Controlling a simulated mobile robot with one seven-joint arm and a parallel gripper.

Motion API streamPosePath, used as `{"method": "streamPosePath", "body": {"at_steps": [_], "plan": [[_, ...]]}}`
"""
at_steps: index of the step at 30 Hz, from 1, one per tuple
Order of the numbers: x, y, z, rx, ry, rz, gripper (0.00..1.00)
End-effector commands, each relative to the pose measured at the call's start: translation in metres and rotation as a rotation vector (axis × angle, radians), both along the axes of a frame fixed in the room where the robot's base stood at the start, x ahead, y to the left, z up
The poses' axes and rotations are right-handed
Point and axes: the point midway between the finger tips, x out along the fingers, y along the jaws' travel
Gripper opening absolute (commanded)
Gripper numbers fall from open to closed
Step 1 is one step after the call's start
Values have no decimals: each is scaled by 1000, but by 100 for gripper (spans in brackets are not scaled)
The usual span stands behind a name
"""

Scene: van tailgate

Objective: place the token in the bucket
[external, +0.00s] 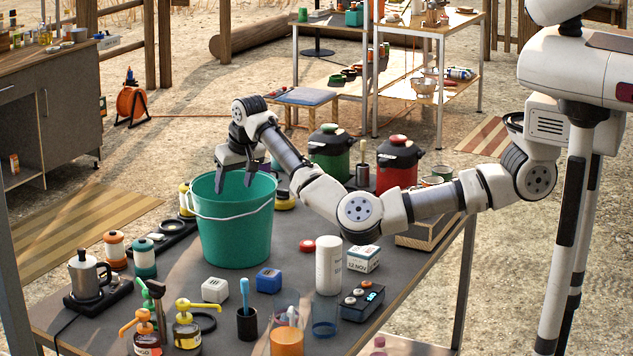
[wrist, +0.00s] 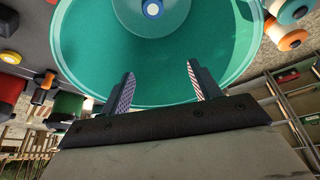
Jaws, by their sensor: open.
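The teal bucket (external: 237,232) stands upright on the dark table, its wire handle hanging across the front. My gripper (external: 234,178) points down over the bucket's mouth, its fingertips at about rim height. In the wrist view my gripper (wrist: 161,70) is open, with nothing between its fingers, and the bucket's inner wall (wrist: 225,60) surrounds them. A small round blue piece with a pale centre (wrist: 152,8), apparently the token, shows inside on the bucket's floor, cut by the frame's top edge. The external view hides the bucket's inside.
A red disc (external: 307,245) and a white cylinder (external: 328,264) stand right of the bucket. White (external: 215,290) and blue (external: 268,280) blocks lie in front. A steel pot (external: 87,275) and pump bottles (external: 186,325) crowd the near left. Green (external: 328,160) and red (external: 396,165) jugs stand behind.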

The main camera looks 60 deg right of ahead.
Motion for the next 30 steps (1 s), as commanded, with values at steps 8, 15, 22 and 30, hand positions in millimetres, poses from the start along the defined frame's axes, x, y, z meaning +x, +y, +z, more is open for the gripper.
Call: {"method": "streamPosePath", "body": {"at_steps": [8, 15, 22, 30], "plan": [[0, 0, 0, 0, 0, 0, 62], [0, 0, 6, 0, -1, 0, 62], [1, 0, 37, 0, -2, -1, 62], [0, 0, 68, 0, 0, 0, 62]]}}
